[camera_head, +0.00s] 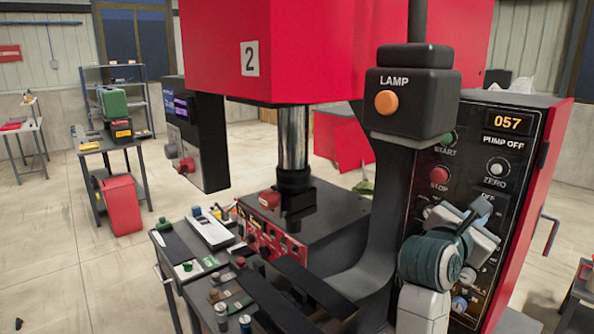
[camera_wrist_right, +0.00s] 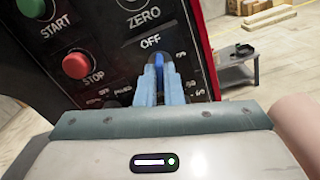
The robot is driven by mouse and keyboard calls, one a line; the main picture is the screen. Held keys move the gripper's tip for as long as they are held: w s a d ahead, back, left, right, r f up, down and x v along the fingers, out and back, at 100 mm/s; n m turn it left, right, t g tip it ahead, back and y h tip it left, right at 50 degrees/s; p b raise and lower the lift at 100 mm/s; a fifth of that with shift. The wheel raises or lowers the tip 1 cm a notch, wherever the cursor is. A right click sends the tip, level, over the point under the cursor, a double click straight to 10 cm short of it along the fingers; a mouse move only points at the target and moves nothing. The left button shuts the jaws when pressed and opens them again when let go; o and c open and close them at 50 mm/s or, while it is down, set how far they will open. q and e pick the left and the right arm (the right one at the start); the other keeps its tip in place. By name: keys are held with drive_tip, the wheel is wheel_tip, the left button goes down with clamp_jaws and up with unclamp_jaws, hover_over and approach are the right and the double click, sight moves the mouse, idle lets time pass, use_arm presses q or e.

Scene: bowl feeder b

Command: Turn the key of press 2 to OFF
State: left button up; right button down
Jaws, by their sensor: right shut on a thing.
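Press 2 (camera_head: 230,45) is a red machine with a "2" plate. My right gripper (camera_head: 478,218) is at the lower part of this panel and hides the key there. In the right wrist view its pale blue fingers (camera_wrist_right: 159,80) are shut on a darker blue key (camera_wrist_right: 159,66), just below the OFF label (camera_wrist_right: 150,41). The key stands roughly upright in that view. My left gripper is not in view.
A green START button (camera_wrist_right: 31,7) and a red STOP button (camera_wrist_right: 76,66) are left of the fingers, with the ZERO knob (camera_wrist_right: 135,3) above. A black LAMP box (camera_head: 412,93) with an orange button stands in front of the panel. A cluttered bench (camera_head: 172,280) is at lower left.

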drive_tip(key=shift+r+n+p, duration=0.15)
drive_tip(key=shift+n+p, duration=2.05)
drive_tip(key=shift+p, duration=0.1)
drive_tip(key=c, duration=2)
unclamp_jaws()
drive_tip(key=o, duration=0.5)
drive_tip(key=shift+w+d+f, duration=0.1)
drive_tip(key=shift+w+f, duration=0.05)
drive_tip(key=shift+f, duration=0.05)
